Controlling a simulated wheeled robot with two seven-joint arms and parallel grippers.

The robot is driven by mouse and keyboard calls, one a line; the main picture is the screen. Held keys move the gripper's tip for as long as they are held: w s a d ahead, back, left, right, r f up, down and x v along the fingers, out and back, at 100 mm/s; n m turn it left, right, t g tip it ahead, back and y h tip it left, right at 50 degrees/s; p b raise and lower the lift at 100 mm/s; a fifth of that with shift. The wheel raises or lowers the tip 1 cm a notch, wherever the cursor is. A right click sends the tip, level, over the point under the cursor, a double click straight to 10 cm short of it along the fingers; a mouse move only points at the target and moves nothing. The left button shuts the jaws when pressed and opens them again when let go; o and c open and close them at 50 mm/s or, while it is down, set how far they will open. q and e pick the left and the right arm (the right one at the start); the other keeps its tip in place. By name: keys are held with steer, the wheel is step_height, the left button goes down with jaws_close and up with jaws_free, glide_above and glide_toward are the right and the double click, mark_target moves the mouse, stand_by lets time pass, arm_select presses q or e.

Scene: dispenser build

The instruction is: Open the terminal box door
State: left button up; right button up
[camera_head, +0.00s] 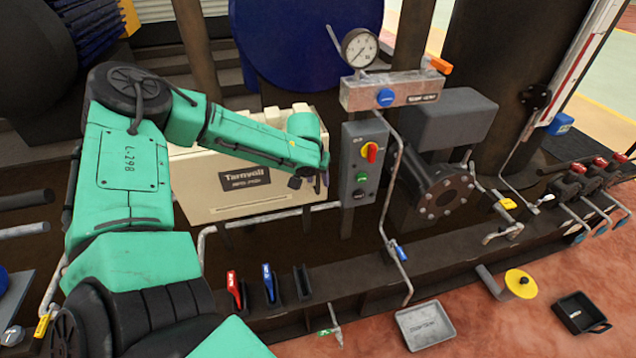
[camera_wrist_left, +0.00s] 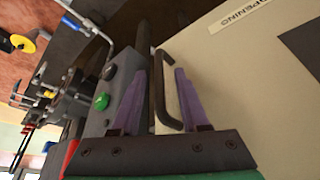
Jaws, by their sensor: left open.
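The cream terminal box (camera_head: 250,200) with a dark "Tarnvoll" plate stands left of the grey control panel. Its cream door face (camera_wrist_left: 235,90) fills the right of the wrist view and carries an "OPENING" label. A dark bar handle (camera_wrist_left: 162,90) stands on the door near its edge. My left gripper (camera_head: 308,180) is at the right end of the box front. In the wrist view my left gripper (camera_wrist_left: 160,75) is open, with its purple fingers on either side of the handle. Contact with the handle cannot be told. My arm hides part of the box, and the handle is hard to see in the head view.
The control panel (camera_head: 356,190) with a red-yellow knob and green button is close to the right of my gripper; it also shows in the wrist view (camera_wrist_left: 97,120). A pressure gauge (camera_head: 359,48) rises above it. A grey tray (camera_head: 425,325) lies on the floor in front.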

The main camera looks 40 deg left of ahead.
arm_select(q)
steer(key=shift+w+f, duration=0.25)
steer(key=shift+f, duration=0.35)
jaws_close()
stand_by(1.0)
